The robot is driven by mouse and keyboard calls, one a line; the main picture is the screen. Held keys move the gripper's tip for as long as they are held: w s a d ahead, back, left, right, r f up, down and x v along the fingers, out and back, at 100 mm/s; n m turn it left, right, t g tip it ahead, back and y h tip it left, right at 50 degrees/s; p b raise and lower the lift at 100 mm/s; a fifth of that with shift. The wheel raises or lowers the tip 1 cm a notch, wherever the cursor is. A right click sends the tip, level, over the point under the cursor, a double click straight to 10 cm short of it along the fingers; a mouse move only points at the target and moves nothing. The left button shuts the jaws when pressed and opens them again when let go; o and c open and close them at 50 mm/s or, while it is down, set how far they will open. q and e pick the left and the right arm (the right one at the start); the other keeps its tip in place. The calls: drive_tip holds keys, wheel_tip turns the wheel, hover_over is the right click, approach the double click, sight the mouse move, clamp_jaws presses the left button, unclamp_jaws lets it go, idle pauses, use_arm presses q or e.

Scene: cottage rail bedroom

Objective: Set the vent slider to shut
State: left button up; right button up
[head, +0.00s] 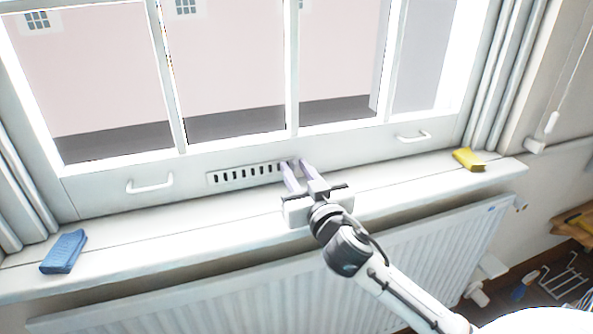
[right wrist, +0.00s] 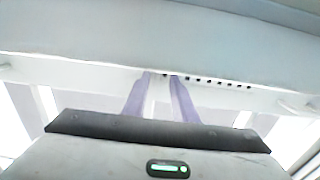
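The vent (head: 246,174) is a pale strip with a row of dark slots, set in the lower window rail. Its slots also show in the right wrist view (right wrist: 215,82). My right gripper (head: 294,164) is at the right end of the vent, its two purple fingers pointing at the rail. In the right wrist view the fingers (right wrist: 161,78) stand apart with a gap between them. I cannot make out the slider knob; the fingers cover that end of the strip. Whether the fingertips touch anything is not clear. My left gripper is not in view.
White handles sit on the rail to the left (head: 150,184) and right (head: 413,137) of the vent. A blue cloth-like block (head: 63,251) and a yellow one (head: 468,159) lie on the sill (head: 180,225). A radiator (head: 240,290) stands below the sill.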

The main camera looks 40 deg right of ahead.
drive_tip(key=b+v, duration=0.1)
drive_tip(key=v, duration=0.8)
drive_tip(key=shift+s+a, duration=0.1)
drive_tip(key=shift+s, duration=0.15)
drive_tip(key=shift+s+a, duration=0.1)
drive_tip(key=shift+s, duration=0.2)
drive_tip(key=shift+s, duration=0.1)
